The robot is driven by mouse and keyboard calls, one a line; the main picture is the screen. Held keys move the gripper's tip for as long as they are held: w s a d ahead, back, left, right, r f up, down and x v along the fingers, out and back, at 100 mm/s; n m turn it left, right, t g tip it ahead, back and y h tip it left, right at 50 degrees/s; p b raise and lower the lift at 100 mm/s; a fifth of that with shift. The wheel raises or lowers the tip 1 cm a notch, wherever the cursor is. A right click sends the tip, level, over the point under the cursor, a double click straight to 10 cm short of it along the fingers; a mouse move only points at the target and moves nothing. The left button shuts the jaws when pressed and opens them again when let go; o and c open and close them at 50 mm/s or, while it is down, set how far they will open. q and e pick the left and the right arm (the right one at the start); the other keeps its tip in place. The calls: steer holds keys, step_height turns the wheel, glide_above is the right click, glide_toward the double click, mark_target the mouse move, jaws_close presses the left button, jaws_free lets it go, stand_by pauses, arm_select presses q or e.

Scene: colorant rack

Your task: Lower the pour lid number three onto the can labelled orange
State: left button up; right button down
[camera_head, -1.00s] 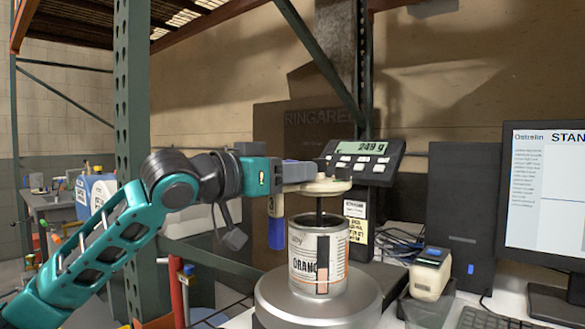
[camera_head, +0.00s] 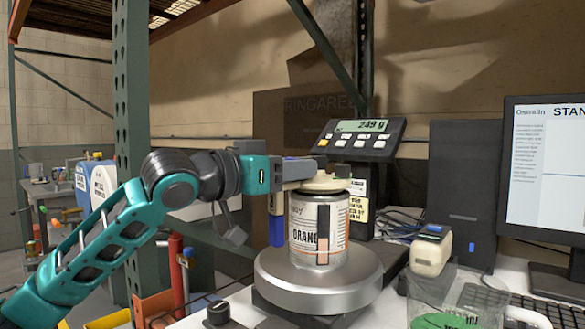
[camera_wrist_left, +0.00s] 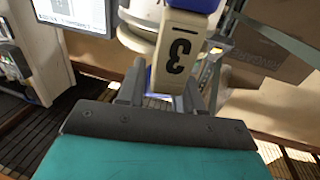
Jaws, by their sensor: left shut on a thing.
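The pour lid number three (camera_head: 326,184) is a flat cream disc at the top of the can labelled orange (camera_head: 318,235). Its underside meets or nearly meets the can's rim; I cannot tell whether it is fully seated. My left gripper (camera_head: 298,171) is shut on the lid's handle, to the left of the disc. The handle hangs down beside the can with a blue end (camera_head: 276,231). In the left wrist view, the cream handle with a black 3 (camera_wrist_left: 179,50) lies between the fingers of my left gripper (camera_wrist_left: 160,88). My right gripper is out of view.
The can stands on a round silver scale (camera_head: 318,291); its display (camera_head: 360,137) behind reads 249 g. A clear container (camera_head: 455,290) is at the lower right. A small white-and-blue device (camera_head: 431,251), black tower and monitor (camera_head: 543,190) stand right. A green rack post rises left.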

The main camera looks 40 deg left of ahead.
arm_select(q)
steer(key=shift+f+b, duration=0.35)
steer(key=shift+f, duration=0.2)
stand_by(0.7)
steer(key=o, duration=1.2)
steer(key=shift+c, duration=0.2)
steer(key=shift+s+a+f+b, duration=0.2)
steer(key=shift+s+b, duration=0.15)
steer(key=shift+s, duration=0.1)
steer(key=b+v, duration=0.5)
steer(key=v, duration=0.7)
steer(key=shift+r, duration=0.2)
